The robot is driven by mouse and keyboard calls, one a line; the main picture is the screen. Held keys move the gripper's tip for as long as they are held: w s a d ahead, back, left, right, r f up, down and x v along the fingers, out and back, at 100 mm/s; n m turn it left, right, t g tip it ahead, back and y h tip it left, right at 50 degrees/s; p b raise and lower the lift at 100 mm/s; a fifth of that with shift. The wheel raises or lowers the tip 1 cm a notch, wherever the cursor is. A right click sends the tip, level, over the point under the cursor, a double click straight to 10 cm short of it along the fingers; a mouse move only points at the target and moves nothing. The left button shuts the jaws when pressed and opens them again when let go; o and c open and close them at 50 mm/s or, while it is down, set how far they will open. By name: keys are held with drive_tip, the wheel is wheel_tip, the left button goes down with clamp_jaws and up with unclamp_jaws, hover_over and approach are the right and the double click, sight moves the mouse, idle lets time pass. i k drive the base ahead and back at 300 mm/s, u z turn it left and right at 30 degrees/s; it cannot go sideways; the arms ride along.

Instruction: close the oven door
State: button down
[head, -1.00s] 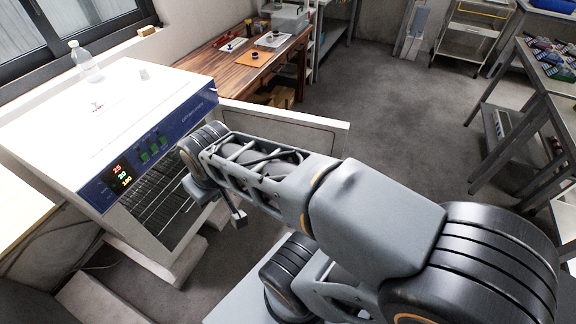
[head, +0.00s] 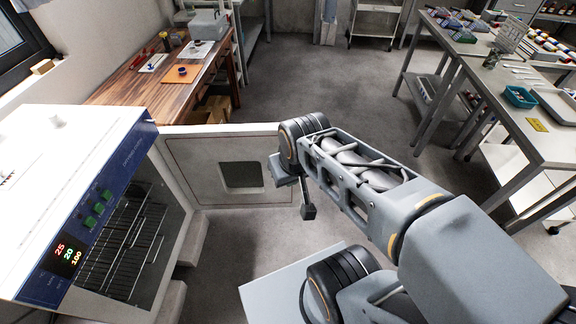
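The drying oven (head: 75,160) is a white box with a blue control panel at the left of the head view. Its front is open and wire racks (head: 125,240) show inside. The oven door (head: 205,165), a white panel with a small dark window, stands swung wide open from the oven's far side. My gripper (head: 308,212) hangs at the end of my arm, near the door's free right end. The arm's wrist overlaps the door's edge in the picture; I cannot tell if they touch. The fingers are too small and hidden to read.
A wooden table (head: 140,88) with small items stands behind the door. Grey metal tables (head: 500,110) with trays and bins stand at the right. The grey floor (head: 330,90) between them is clear. A window is at the upper left.

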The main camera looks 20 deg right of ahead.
sight(216, 167)
drive_tip(key=z, duration=1.35)
drive_tip(key=i, duration=3.75)
drive_tip(key=u, duration=4.4)
drive_tip(key=k, duration=0.3)
drive_tip(key=u, duration=0.6)
drive_tip(key=i, duration=0.45)
